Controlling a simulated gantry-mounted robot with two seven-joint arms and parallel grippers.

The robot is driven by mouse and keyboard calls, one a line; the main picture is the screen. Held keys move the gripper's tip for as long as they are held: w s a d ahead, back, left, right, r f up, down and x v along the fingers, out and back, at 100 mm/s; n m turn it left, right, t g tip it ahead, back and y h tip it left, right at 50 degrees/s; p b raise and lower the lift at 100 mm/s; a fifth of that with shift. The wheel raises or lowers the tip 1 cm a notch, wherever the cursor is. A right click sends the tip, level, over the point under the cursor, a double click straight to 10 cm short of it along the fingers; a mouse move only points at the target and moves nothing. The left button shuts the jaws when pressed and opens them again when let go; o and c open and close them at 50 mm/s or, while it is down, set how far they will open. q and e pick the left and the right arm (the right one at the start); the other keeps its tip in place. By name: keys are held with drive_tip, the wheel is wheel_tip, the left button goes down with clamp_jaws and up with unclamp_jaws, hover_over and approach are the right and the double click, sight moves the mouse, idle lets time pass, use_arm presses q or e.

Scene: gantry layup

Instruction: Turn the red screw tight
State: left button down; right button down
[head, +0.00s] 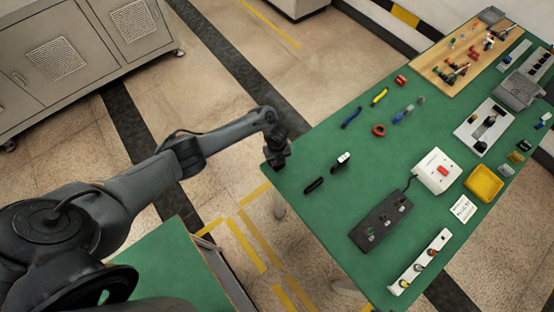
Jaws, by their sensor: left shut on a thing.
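My left gripper (276,163) hangs over the near left corner of the green table (330,225). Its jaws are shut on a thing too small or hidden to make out. No red screw can be told apart for sure. Small red pieces show on the wooden board (440,75) at the far end, too small to name. A red cylinder-like piece (401,80) and a red ring (379,130) lie on the green top, apart from my gripper. My right gripper is not in view.
A black power strip (380,226), a white box with a red switch (437,171), a yellow tray (484,183) and a white strip with knobs (420,262) lie to the right. A black piece (313,185) lies near my gripper. Grey cabinets (75,60) stand at upper left.

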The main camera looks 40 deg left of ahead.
use_arm(q)
drive_tip(key=c, duration=0.9)
unclamp_jaws()
wheel_tip(320, 180, up, 11)
drive_tip(key=shift+f+p, duration=0.1)
drive_tip(key=shift+p, duration=1.1)
drive_tip(key=shift+s, duration=0.1)
